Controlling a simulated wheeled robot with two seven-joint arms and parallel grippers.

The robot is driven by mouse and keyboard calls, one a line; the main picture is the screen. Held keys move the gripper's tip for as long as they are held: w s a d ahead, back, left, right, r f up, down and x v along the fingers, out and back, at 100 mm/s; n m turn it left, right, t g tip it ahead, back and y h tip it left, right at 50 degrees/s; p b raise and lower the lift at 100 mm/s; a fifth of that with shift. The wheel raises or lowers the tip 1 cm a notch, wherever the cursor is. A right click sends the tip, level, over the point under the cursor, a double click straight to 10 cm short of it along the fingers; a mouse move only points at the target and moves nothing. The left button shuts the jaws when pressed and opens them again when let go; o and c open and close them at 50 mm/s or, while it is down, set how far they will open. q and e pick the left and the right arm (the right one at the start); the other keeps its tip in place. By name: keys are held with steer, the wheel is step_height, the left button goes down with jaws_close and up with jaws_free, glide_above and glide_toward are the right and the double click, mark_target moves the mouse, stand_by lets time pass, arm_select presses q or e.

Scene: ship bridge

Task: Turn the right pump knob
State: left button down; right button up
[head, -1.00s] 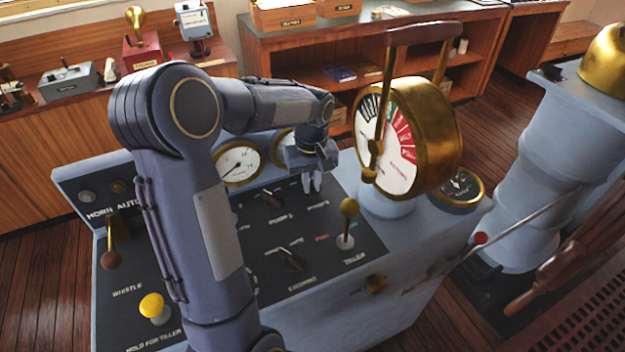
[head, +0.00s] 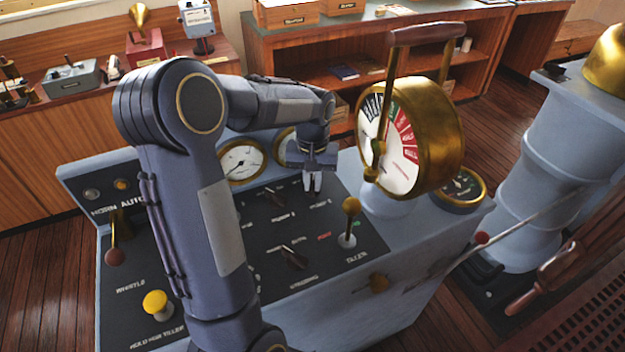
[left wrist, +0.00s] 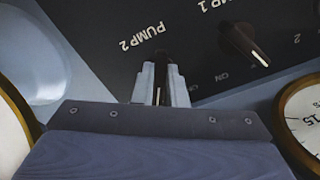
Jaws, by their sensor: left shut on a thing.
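My left gripper (head: 312,182) reaches down to the black console panel, below the two small dials. In the left wrist view its two pale fingers (left wrist: 160,84) are shut on the dark right pump knob (left wrist: 161,67), beside the label PUMP 2. The fingers cover most of this knob, so its exact pointing is hard to read; in the head view they hide it. The left pump knob (head: 275,197), labelled PUMP 1, stands free to the left. It also shows in the left wrist view (left wrist: 243,44), its white line slanting. My right gripper is not in view.
A brass-tipped tiller lever (head: 349,218) stands right of my gripper. The large brass telegraph (head: 412,135) rises behind it. Another black knob (head: 291,257) and a yellow button (head: 157,304) are on the nearer panel. Round gauges (head: 241,163) line the back.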

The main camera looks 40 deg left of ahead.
mark_target(312, 184)
arm_select(q)
steer(key=c, duration=1.5)
jaws_free()
steer(key=shift+o, duration=0.2)
step_height(312, 184, up, 8)
steer(key=shift+f, duration=0.2)
steer(key=shift+r, duration=0.15)
